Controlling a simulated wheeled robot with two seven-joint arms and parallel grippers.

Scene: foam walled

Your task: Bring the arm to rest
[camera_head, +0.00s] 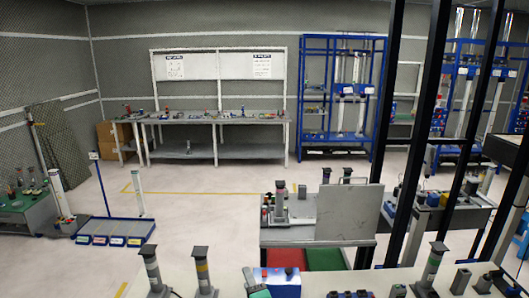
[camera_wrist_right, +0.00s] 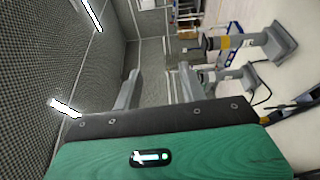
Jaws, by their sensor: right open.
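My right gripper (camera_head: 251,277) shows small at the bottom middle of the head view, a grey and green shape cut by the lower edge, over the pale near table (camera_head: 225,280). In the right wrist view its green and black body fills the bottom, and its two grey fingers (camera_wrist_right: 158,90) stand apart with nothing between them. A grey post with a yellow band (camera_head: 202,270) stands left of the gripper; it also shows lying sideways in the wrist view (camera_wrist_right: 226,42). My left gripper is in neither view.
A blue box (camera_head: 280,284) lies just right of the gripper. Grey posts (camera_head: 152,270) stand to the left and right (camera_head: 432,265) on the near table. Beyond is a workbench with a grey panel (camera_head: 343,212). Dark uprights (camera_head: 408,130) cross the right side.

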